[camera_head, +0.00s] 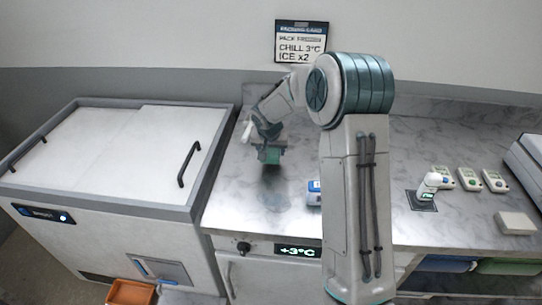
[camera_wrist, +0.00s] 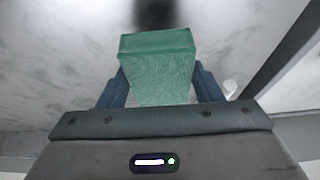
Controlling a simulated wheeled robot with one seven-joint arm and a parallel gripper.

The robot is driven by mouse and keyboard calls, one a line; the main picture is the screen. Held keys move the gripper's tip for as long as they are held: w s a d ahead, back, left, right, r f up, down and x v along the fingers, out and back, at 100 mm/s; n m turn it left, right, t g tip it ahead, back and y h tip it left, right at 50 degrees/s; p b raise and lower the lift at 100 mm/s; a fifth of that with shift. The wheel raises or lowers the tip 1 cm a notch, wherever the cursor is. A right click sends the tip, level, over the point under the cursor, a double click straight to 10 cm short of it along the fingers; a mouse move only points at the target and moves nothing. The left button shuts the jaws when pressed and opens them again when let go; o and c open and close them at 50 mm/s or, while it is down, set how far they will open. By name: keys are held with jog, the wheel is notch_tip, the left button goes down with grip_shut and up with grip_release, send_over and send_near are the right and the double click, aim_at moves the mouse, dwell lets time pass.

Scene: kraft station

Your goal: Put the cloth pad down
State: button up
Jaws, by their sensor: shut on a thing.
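The cloth pad (camera_wrist: 158,70) is a green, block-shaped piece held between the two blue fingers of my gripper (camera_wrist: 155,88) in the wrist view. In the head view, my gripper (camera_head: 268,148) points down over the left part of the marble counter, with the green pad (camera_head: 271,157) showing small at its tips. The pad appears to be held above the counter, with a dark shadow on the surface beyond it in the wrist view. My arm hides part of the counter's middle.
The counter (camera_head: 240,205) is mostly bare under my gripper. A blue-and-white item (camera_head: 314,192) stands beside my arm. A white handheld device (camera_head: 428,187), several small display units (camera_head: 468,179) and a pale block (camera_head: 516,223) are at right. A lidded chest (camera_head: 120,150) adjoins at left.

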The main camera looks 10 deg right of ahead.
jog(key=shift+f, duration=1.75)
jog(key=shift+f, duration=0.1)
jog(key=o, duration=1)
jog(key=shift+o, duration=0.2)
